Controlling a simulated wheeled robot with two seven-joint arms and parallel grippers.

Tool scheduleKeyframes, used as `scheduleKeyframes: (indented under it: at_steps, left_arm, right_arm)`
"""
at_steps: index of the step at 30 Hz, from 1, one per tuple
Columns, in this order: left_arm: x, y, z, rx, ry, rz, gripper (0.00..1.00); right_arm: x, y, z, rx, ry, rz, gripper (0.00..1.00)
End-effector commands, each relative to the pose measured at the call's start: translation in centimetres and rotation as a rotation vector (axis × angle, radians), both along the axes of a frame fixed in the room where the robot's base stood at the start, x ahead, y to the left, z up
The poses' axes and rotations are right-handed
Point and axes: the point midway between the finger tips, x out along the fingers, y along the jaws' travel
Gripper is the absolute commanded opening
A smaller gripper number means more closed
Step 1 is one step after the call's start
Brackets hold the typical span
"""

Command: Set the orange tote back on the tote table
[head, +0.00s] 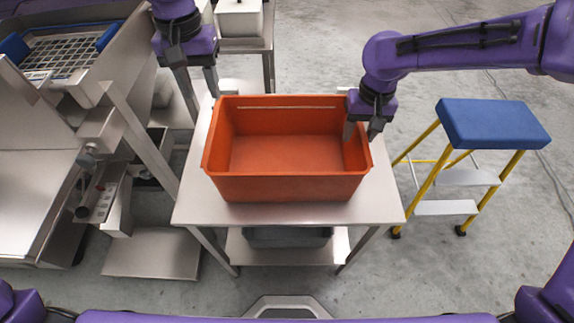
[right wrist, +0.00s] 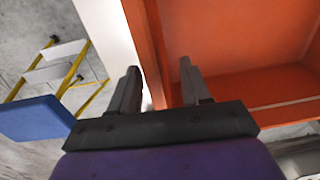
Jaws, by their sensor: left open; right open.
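The orange tote (head: 285,188) stands upright and empty on the steel table (head: 200,212), near its middle. It also shows in the right wrist view (right wrist: 240,40). My left gripper (head: 204,92) is open just outside the tote's back left corner, with its fingers pointing down. My right gripper (head: 361,132) is open at the tote's right wall, one finger inside and one outside. In the right wrist view, that wall's rim lies between the two fingers (right wrist: 157,88). I cannot tell whether the fingers touch it.
A yellow step stool (head: 494,124) with a blue top stands right of the table. Steel machinery (head: 120,130) fills the left side. A dark grey bin (head: 287,237) sits on the table's lower shelf. Floor is clear at the back right.

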Motion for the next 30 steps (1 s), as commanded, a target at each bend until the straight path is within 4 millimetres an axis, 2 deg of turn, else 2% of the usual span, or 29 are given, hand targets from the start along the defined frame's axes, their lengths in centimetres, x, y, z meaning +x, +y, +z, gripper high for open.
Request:
scheduleKeyframes:
  at_steps: [9,13,18,30]
  left_arm:
    - [0.0,0.0,0.0,0.000,0.000,0.000,0.44]
    - [0.0,0.0,-0.1,0.000,0.000,0.000,0.44]
    - [0.0,0.0,-0.1,0.000,0.000,0.000,0.44]
    - [0.0,0.0,-0.1,0.000,0.000,0.000,0.44]
  right_arm:
    - [0.1,-0.4,7.8,0.000,-0.007,0.001,0.47]
    - [0.0,-0.4,10.1,-0.001,-0.004,0.001,0.47]
    - [-0.1,-0.5,11.2,0.000,-0.002,0.001,0.47]
    - [-0.1,-0.5,11.2,0.000,-0.002,0.001,0.47]
